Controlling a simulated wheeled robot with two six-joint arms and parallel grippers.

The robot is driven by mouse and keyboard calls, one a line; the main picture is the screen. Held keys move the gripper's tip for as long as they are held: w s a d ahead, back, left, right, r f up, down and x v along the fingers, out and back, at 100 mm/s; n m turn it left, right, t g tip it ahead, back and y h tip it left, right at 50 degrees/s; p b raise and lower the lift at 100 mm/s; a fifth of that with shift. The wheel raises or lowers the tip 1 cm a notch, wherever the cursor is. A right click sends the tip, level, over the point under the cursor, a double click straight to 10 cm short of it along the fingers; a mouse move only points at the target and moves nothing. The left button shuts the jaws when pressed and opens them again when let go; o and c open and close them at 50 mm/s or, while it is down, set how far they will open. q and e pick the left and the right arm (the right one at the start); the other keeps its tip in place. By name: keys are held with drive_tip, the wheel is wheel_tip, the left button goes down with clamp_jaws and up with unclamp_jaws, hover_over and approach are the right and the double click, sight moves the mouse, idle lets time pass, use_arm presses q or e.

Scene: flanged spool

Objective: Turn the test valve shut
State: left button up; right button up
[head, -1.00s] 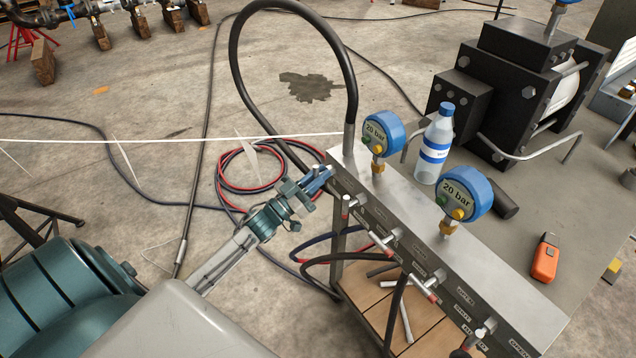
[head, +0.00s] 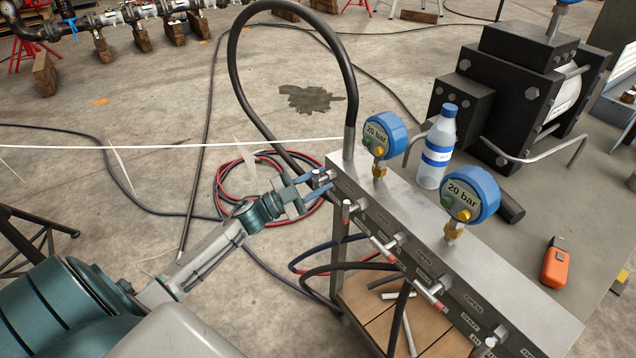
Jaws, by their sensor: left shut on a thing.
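A steel valve manifold (head: 420,231) runs from the centre to the lower right. Several valves with small levers line its front side, beside OPEN and SHUT labels. My left gripper (head: 319,183) is at the manifold's far left end, its two blue fingers on either side of a small metal valve handle (head: 322,177). It is shut on that handle, which the fingers partly hide. I cannot read a label naming this valve. A red-tipped lever (head: 346,211) hangs just right of the fingers. My right gripper is not in view.
Two blue gauges reading 20 bar (head: 384,135) (head: 470,194) stand on the manifold. A black hose (head: 237,70) arches from its left end. A water bottle (head: 436,150), an orange device (head: 555,264) and a black pump unit (head: 510,90) are behind. Coiled hoses (head: 222,185) lie on the floor.

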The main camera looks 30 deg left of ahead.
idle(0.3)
use_arm(q)
drive_tip(key=o, duration=0.9)
drive_tip(key=shift+s+a+f, duration=0.1)
drive_tip(key=shift+b+v, duration=0.7)
drive_tip(key=shift+v, duration=4.55)
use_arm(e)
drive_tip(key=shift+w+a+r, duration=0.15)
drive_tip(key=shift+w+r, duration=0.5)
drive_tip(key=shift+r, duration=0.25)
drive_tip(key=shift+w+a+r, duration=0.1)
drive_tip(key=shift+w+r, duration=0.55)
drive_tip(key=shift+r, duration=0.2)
